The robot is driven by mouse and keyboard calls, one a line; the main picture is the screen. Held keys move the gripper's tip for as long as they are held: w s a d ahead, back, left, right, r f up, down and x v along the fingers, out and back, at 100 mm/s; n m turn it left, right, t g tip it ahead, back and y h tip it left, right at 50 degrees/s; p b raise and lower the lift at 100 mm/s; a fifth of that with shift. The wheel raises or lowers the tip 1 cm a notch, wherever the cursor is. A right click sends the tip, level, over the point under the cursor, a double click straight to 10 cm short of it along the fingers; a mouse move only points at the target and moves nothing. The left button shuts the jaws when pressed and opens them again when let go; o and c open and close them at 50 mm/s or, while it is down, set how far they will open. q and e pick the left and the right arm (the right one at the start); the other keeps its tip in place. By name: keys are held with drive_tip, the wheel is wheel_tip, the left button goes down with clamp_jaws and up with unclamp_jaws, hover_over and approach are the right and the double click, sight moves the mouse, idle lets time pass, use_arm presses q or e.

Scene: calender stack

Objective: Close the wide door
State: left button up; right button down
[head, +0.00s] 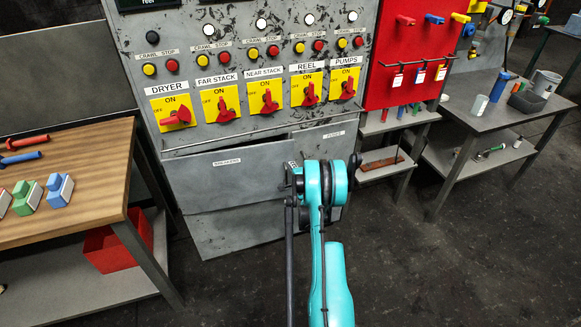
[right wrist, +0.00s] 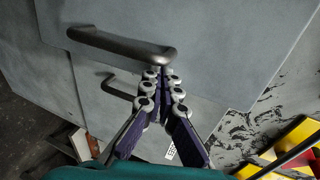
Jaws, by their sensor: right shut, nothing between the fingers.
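The wide door (head: 230,185), a grey panel labelled BREAKERS, is on the lower front of the grey control cabinet (head: 190,60) in the head view. It looks slightly out of line with the cabinet front; how far it stands open is hard to tell. A narrower door (head: 325,136) sits right of it, mostly behind my right arm. In the right wrist view, a bar handle (right wrist: 120,45) on a grey panel lies just beyond my right gripper (right wrist: 165,75). A second handle (right wrist: 118,88) shows beside it. My right gripper is shut and empty. My left gripper is out of view.
Above the doors are yellow switch plates with red knobs (head: 266,98). A wooden-topped bench (head: 70,165) with coloured blocks stands left, a red bin (head: 118,245) below it. A red tool board (head: 405,50) and a grey table (head: 485,120) stand right. The dark floor in front is clear.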

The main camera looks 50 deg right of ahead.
sight(291, 159)
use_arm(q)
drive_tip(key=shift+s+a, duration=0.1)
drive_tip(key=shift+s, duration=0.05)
use_arm(e)
drive_tip(key=shift+s+r, duration=0.1)
drive_tip(key=shift+r, duration=0.05)
drive_tip(key=w+d, duration=0.2)
drive_tip(key=w, duration=0.1)
drive_tip(key=w+d, duration=0.1)
drive_tip(key=shift+w, duration=0.3)
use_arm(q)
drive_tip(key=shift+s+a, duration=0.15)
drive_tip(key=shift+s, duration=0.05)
use_arm(e)
drive_tip(key=shift+w+d+r, duration=0.2)
drive_tip(key=shift+r, duration=0.1)
drive_tip(key=shift+f, duration=0.1)
